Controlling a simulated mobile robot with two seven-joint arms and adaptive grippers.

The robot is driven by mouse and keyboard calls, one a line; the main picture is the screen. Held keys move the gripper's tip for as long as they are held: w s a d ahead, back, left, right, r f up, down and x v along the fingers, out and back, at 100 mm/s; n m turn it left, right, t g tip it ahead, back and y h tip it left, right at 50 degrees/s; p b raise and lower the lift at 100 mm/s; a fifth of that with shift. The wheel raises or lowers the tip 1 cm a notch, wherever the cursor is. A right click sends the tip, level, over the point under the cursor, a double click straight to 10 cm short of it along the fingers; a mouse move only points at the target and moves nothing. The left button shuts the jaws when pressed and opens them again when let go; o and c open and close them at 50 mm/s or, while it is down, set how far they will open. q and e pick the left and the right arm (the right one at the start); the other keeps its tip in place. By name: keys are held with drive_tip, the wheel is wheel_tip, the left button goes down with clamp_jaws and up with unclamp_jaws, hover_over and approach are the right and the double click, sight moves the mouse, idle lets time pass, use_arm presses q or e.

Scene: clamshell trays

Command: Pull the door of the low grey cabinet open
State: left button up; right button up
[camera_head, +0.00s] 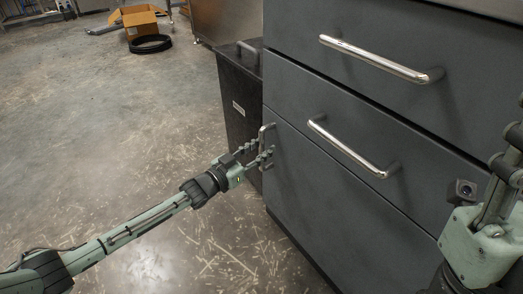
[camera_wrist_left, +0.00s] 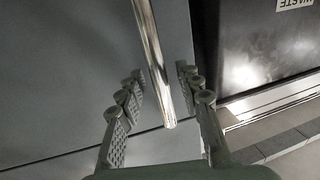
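The low grey cabinet has a lower door (camera_head: 325,215) that looks shut, flush with the front. Its upright chrome handle (camera_head: 265,133) is at the door's left edge. My left gripper (camera_head: 264,153) is at the handle's lower part. In the left wrist view, the handle (camera_wrist_left: 152,50) runs between the spread fingers of the left gripper (camera_wrist_left: 160,72), with a gap visible on both sides. My right gripper (camera_head: 510,165) is partly in view at the right edge, in front of the cabinet; its fingers are cut off, so its opening is unclear.
Two drawers with chrome bar handles (camera_head: 375,60) (camera_head: 348,148) sit above the door. A dark bin with a label (camera_head: 235,100) stands close beside the cabinet's left side. A cardboard box (camera_head: 140,20) and a black coil (camera_head: 150,44) lie farther back. The floor (camera_head: 110,130) at left is mostly clear.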

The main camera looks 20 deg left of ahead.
use_arm(q)
drive_tip(key=shift+w, duration=0.1)
clamp_jaws()
idle(0.5)
